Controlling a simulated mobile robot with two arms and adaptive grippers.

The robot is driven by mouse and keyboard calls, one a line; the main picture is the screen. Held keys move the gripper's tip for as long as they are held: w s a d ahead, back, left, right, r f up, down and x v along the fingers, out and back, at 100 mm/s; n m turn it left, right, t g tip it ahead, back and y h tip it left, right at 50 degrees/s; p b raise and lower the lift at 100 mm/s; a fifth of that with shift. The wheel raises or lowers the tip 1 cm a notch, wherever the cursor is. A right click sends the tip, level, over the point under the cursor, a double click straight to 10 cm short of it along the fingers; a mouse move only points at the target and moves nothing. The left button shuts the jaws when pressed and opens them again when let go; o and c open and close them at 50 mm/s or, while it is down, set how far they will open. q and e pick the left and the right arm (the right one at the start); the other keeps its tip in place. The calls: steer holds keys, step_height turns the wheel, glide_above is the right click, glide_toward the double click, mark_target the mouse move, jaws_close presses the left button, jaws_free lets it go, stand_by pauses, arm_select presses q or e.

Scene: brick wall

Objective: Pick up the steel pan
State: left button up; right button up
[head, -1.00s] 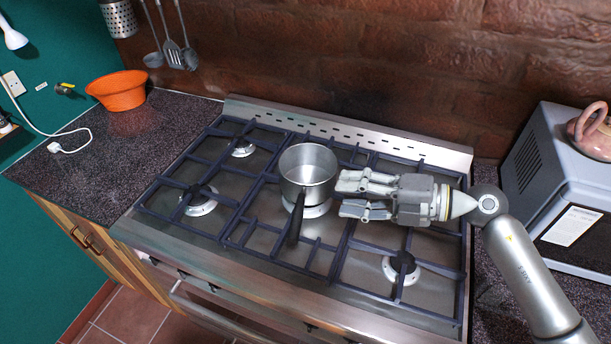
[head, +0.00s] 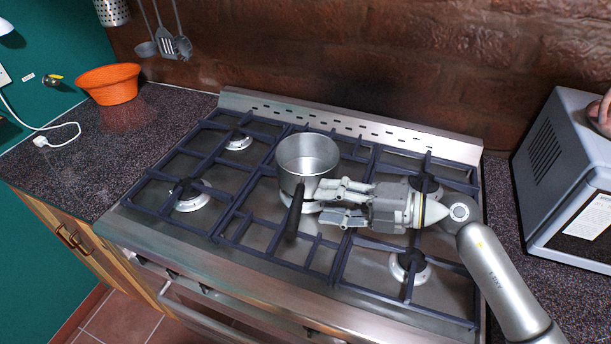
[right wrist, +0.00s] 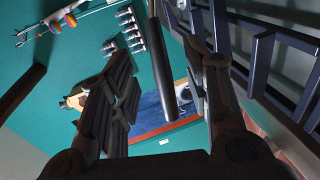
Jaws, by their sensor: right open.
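The steel pan (head: 308,156) stands upright on the middle of the gas hob (head: 262,262). Its dark handle (head: 294,212) points toward the front edge of the stove. My right gripper (head: 318,204) is open, close to the pan's right side and just right of the handle, with its fingers pointing left. In the right wrist view the dark handle (right wrist: 162,70) shows between the two open fingers (right wrist: 160,100). Whether a finger touches the pan or handle I cannot tell. My left gripper is not in view.
Dark raised grates (head: 345,262) cover the hob around the pan. An orange bowl (head: 108,84) sits on the left counter. A grey microwave (head: 570,180) stands on the right counter. Utensils (head: 168,45) hang on the brick wall behind.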

mark_target(303, 197)
steer(key=p+x, duration=0.1)
steer(key=x, duration=0.2)
steer(key=p+x, duration=0.1)
steer(key=x, duration=0.2)
steer(key=shift+w+a+r, duration=0.15)
steer(key=shift+a, duration=0.2)
steer(key=shift+w+a, duration=0.1)
steer(key=shift+a, duration=0.1)
steer(key=shift+d, duration=0.1)
steer(key=shift+c, duration=0.5)
jaws_close()
